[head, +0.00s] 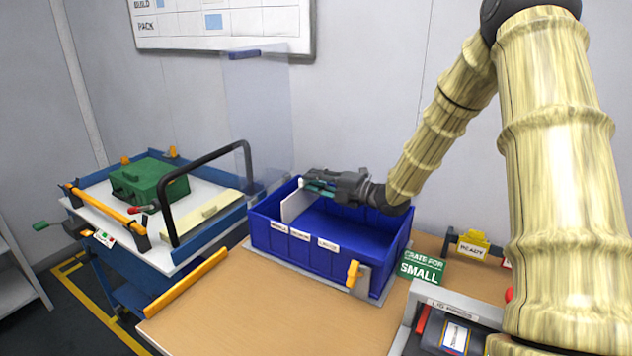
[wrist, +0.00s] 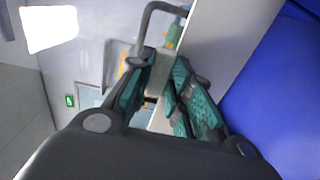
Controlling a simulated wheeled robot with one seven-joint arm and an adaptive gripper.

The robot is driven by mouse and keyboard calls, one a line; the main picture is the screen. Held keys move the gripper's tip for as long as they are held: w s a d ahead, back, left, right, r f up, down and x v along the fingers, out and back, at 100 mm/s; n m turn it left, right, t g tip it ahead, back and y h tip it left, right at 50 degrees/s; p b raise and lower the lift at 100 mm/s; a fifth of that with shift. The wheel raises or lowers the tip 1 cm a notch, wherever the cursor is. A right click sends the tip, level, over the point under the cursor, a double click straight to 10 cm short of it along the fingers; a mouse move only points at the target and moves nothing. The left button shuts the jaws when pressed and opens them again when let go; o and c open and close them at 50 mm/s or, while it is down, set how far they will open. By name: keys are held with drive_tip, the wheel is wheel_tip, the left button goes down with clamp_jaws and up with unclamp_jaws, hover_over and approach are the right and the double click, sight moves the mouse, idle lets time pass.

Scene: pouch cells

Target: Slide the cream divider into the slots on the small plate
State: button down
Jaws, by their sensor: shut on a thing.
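The cream divider (head: 297,204) is a thin pale panel standing upright inside the blue crate (head: 357,243), near its left end. My gripper (head: 318,187), with teal finger pads, is above the crate and shut on the divider's upper edge. In the wrist view the fingers (wrist: 163,82) are beside a pale panel (wrist: 226,45), and the blue crate wall (wrist: 275,85) is to the right. The crate's front carries three small white label plates; the leftmost (head: 279,227) appears to read small. The slots and the divider's lower edge are hidden.
A blue-framed cart (head: 195,248) at left holds a green box (head: 149,180), a black hoop handle (head: 166,190) and a cream bar (head: 207,214). A green sign (head: 421,267) reads "crate for small". A lid press (head: 452,312) is at right. The tabletop (head: 265,310) in front is clear.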

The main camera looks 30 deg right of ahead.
sight(307, 196)
drive_tip(key=shift+f+b, duration=2)
drive_tip(key=shift+f, duration=0.7)
